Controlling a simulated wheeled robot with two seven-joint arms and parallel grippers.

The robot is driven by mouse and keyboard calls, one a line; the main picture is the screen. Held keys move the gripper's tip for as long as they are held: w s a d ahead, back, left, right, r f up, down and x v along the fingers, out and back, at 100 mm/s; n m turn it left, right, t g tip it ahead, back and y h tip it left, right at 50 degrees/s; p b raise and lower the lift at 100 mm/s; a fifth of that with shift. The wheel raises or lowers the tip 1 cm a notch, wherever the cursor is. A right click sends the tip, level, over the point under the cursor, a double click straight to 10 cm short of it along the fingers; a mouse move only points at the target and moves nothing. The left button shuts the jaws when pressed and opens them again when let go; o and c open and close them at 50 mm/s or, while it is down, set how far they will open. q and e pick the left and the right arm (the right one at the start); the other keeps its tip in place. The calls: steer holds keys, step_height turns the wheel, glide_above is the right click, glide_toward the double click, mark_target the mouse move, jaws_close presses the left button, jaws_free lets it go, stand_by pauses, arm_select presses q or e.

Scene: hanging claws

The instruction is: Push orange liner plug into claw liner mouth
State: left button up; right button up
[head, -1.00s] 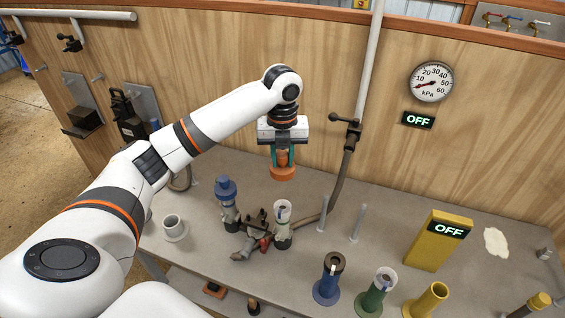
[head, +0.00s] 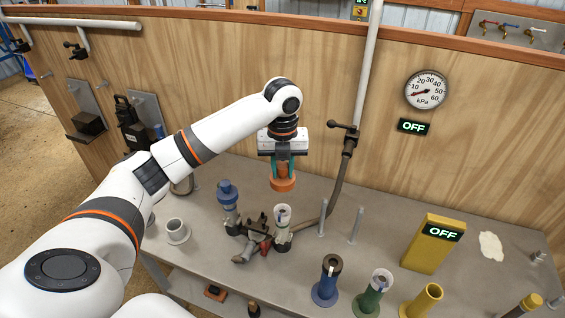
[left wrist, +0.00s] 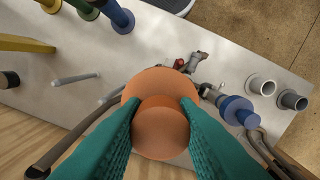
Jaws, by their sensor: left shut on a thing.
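My left gripper (head: 283,168) is shut on the orange liner plug (head: 283,185), with its wide flange facing down. It holds the plug in the air above the bench. In the left wrist view the plug (left wrist: 158,130) sits between the teal fingers. The claw (head: 257,228) lies on the bench below and to the left of the plug in the head view. One of its cups has a white, open-looking liner mouth (head: 282,212), just below the plug in the picture and apart from it. Another cup carries a blue plug (head: 228,192). In the left wrist view the held plug hides part of the claw.
Blue (head: 327,283), green (head: 372,292) and yellow (head: 424,299) holders stand at the bench front. A yellow box reading OFF (head: 431,250) is at right. Two thin grey posts (head: 355,226) and a hose (head: 335,193) stand right of the claw. A grey cup (head: 177,229) is at left.

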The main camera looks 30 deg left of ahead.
arm_select(q)
step_height(320, 180, down, 3)
steer(key=shift+w+a+f+b, duration=0.1)
steer(key=shift+b, duration=0.3)
step_height(320, 180, down, 3)
steer(key=shift+f+b, duration=0.1)
steer(key=shift+b, duration=0.4)
steer(key=shift+f+b, duration=0.5)
steer(key=shift+f, duration=1.05)
steer(key=shift+p, duration=0.35)
steer(key=shift+p, duration=0.65)
steer(key=shift+f, duration=0.1)
